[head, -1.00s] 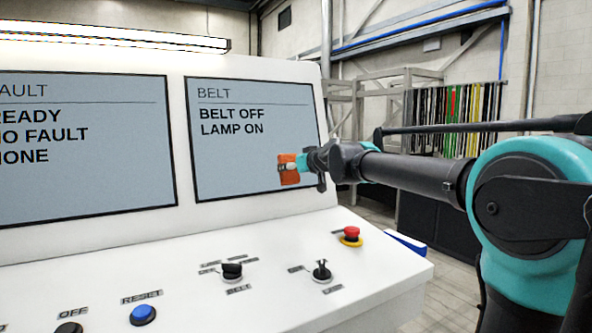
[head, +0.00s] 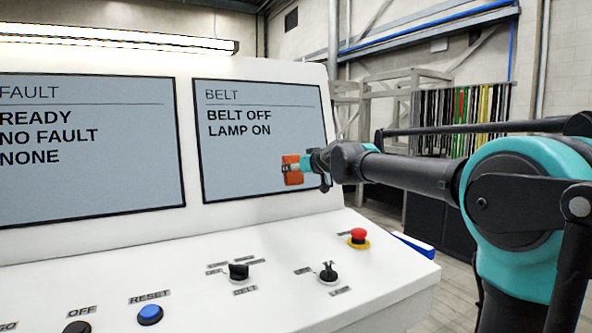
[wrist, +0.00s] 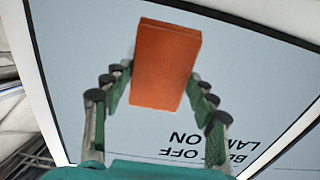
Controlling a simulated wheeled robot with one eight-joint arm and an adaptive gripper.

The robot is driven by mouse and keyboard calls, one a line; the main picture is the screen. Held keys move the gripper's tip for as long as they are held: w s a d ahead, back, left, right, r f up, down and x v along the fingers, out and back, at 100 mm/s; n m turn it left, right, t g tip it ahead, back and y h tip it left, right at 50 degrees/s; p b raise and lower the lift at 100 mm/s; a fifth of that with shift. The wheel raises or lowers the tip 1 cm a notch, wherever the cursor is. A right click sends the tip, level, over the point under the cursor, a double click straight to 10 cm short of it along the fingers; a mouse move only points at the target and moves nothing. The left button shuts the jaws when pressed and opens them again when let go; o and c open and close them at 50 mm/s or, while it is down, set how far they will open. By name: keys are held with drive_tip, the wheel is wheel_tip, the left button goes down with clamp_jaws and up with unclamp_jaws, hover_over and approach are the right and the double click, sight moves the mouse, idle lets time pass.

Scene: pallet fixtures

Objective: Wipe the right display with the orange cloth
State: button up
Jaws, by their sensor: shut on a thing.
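The right display (head: 255,140) is a light blue-grey screen in a black frame, reading "BELT", "BELT OFF" and "LAMP ON". My gripper (head: 300,168) is shut on the orange cloth (head: 291,172), a folded block in front of the display's lower right part. In the wrist view the orange cloth (wrist: 165,68) sits between the two fingers, and the right display (wrist: 85,45) fills most of the background with its text upside down. I cannot tell whether the cloth touches the screen.
A left display (head: 80,150) reads "FAULT". Below, the white console (head: 200,260) holds a blue reset button (head: 149,315), two black switches, one of them a selector (head: 238,271), and a red emergency stop (head: 358,236). A lamp bar (head: 120,37) runs above the displays.

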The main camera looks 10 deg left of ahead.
drive_tip(key=shift+x, duration=1.05)
drive_tip(key=w+d, duration=0.2)
drive_tip(key=d, duration=0.1)
drive_tip(key=shift+w+d, duration=0.1)
drive_tip(key=shift+d, duration=0.05)
idle(0.5)
drive_tip(key=shift+s+a, duration=0.5)
drive_tip(key=shift+a, duration=0.4)
drive_tip(key=shift+s+a, duration=0.5)
drive_tip(key=shift+a, duration=0.4)
drive_tip(key=shift+c, duration=0.5)
drive_tip(key=shift+s, duration=0.1)
